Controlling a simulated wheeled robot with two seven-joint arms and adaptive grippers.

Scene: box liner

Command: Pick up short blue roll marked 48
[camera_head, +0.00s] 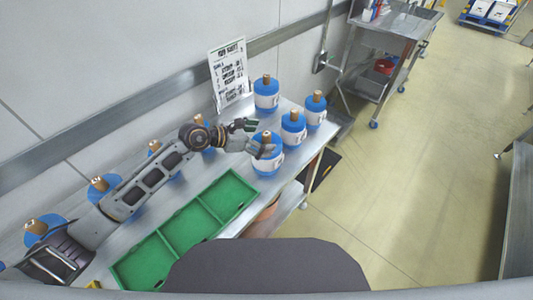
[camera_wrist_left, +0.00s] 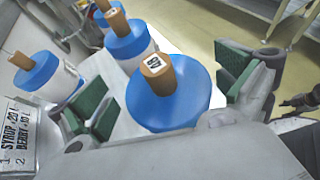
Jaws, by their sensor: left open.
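A short roll with a blue top and white side (camera_head: 267,164) stands upright near the table's front edge. In the left wrist view its blue top (camera_wrist_left: 158,112) carries a brown core with a small tilted two-digit mark that I cannot read surely. My left gripper (camera_head: 256,137) is open at this roll; in the wrist view its green-padded fingers (camera_wrist_left: 172,100) stand on either side of it, apart from it. Similar blue rolls stand beyond, at the back (camera_head: 266,95), middle (camera_head: 293,128) and right (camera_head: 315,111).
A green divided tray (camera_head: 165,246) lies on the metal table in front of my left arm. More blue rolls (camera_head: 103,189) stand along the wall behind the arm. A printed sign (camera_head: 229,73) leans at the wall.

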